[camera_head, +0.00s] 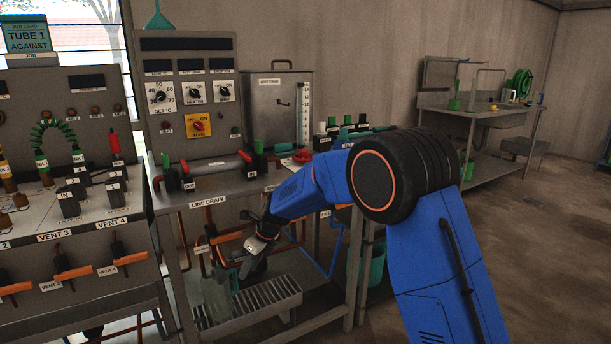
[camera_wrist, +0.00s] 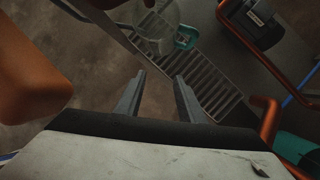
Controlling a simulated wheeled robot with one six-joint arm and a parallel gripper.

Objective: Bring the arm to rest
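My arm is blue with a black elbow joint and reaches from the lower right toward the bench in the head view. My gripper (camera_head: 254,257) hangs at its end, in front of the bench and below its top edge, by the line drain label. In the wrist view my gripper (camera_wrist: 160,95) shows two dark fingers set apart with nothing between them. Beyond the fingers is a slatted metal grate (camera_wrist: 215,85). A clear container (camera_wrist: 158,28) with a green part stands at the grate, beyond the fingertips and apart from them.
A bench (camera_head: 245,190) with valves and a control panel (camera_head: 192,90) stands behind my gripper. The grate (camera_head: 262,300) lies low under it. Orange pipes (camera_wrist: 268,120) run close at the right in the wrist view. A sink table (camera_head: 480,112) stands at the back right; floor before it is clear.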

